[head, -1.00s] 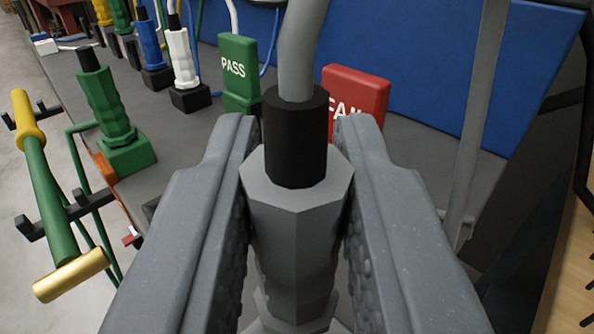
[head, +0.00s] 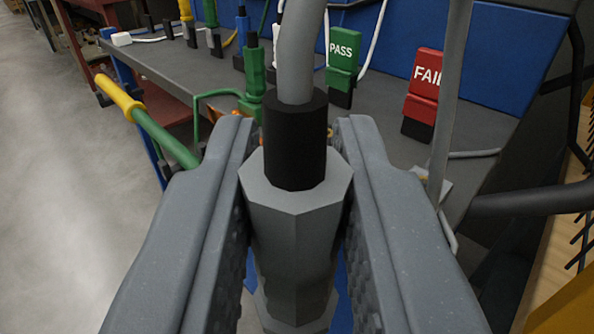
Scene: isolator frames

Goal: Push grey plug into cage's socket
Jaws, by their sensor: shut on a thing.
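The grey plug (head: 296,225) is an octagonal grey body with a black collar (head: 296,140) and a thick grey cable (head: 300,60) rising from its top. My gripper (head: 296,170) is shut on the plug, one jaw on each side. The plug's lower end is hidden or cut off by the bottom of the view. I cannot make out the cage or its socket.
A grey bench (head: 390,125) holds a green PASS block (head: 342,60), a red FAIL block (head: 424,85) and a green plug (head: 252,85). A yellow-and-green handle (head: 150,125) is at the left. A dark bar (head: 530,198) is at the right. Open floor (head: 70,200) lies left.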

